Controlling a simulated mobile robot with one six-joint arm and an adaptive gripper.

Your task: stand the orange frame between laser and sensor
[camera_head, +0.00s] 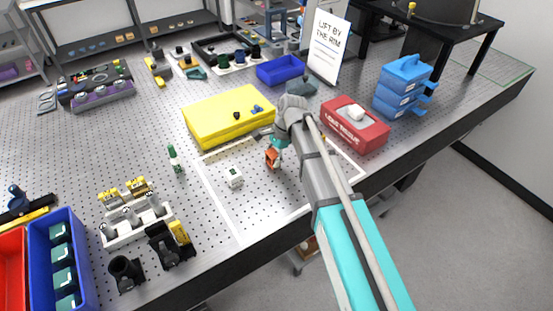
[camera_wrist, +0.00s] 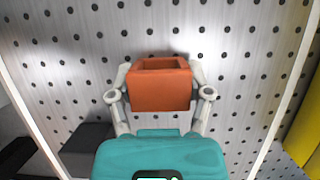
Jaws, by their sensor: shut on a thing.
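The orange frame (camera_head: 271,158) is in my gripper (camera_head: 275,151), low over or on the perforated table, inside a white outlined area. In the wrist view the orange frame (camera_wrist: 160,92) sits between both fingers, which are shut on its sides; its top shows an opening. I cannot tell whether it touches the table. A small white box with a dark window (camera_head: 234,176) stands to the left of my gripper, apart from it. I cannot tell whether it is the laser or the sensor. My arm hides part of the area on the right.
A yellow case (camera_head: 228,117) lies behind the outlined area. A red box (camera_head: 355,124) and stacked blue boxes (camera_head: 400,92) stand to the right. A green bottle-like piece (camera_head: 173,158) and a white rack (camera_head: 137,224) stand left. Bare table lies in front of the white box.

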